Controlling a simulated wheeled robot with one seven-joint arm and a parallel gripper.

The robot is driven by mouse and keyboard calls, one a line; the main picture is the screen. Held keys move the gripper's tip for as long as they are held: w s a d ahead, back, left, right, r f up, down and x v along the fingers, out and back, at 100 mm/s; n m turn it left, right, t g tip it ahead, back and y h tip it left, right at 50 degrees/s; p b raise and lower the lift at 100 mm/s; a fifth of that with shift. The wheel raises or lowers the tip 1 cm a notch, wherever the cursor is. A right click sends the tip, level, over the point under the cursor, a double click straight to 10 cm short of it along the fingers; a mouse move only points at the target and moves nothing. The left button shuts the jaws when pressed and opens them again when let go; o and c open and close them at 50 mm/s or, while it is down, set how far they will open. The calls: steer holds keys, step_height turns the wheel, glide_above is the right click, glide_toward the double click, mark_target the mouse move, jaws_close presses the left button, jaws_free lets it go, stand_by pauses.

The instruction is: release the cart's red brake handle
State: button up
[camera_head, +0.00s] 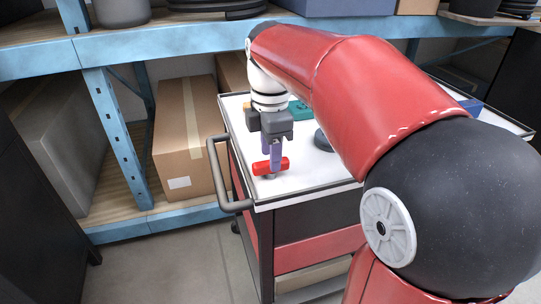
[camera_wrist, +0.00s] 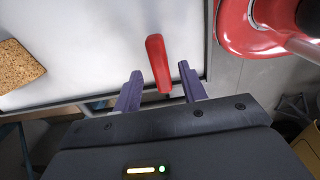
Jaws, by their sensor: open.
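The red brake handle (camera_head: 271,166) is a short red bar on a small grey base at the near left corner of the cart's white top (camera_head: 310,178). In the wrist view the red handle (camera_wrist: 158,62) lies lengthwise, its near end between the fingertips. My gripper (camera_head: 274,158) is over the handle, pointing down. In the wrist view my gripper (camera_wrist: 160,80) is open, with one purple finger on each side of the handle and a gap visible to both. Whether the fingertips are level with the bar cannot be told.
The cart has a grey push rail (camera_head: 222,178) at its left end. A cork piece (camera_wrist: 18,66) lies on the top. A teal item (camera_head: 300,110) and a dark round item (camera_head: 322,140) stand behind my gripper. Blue shelving with a cardboard box (camera_head: 185,135) is behind the cart.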

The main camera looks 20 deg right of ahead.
step_height(320, 180, up, 6)
steer(key=shift+f+p, duration=0.1)
steer(key=shift+p, duration=0.2)
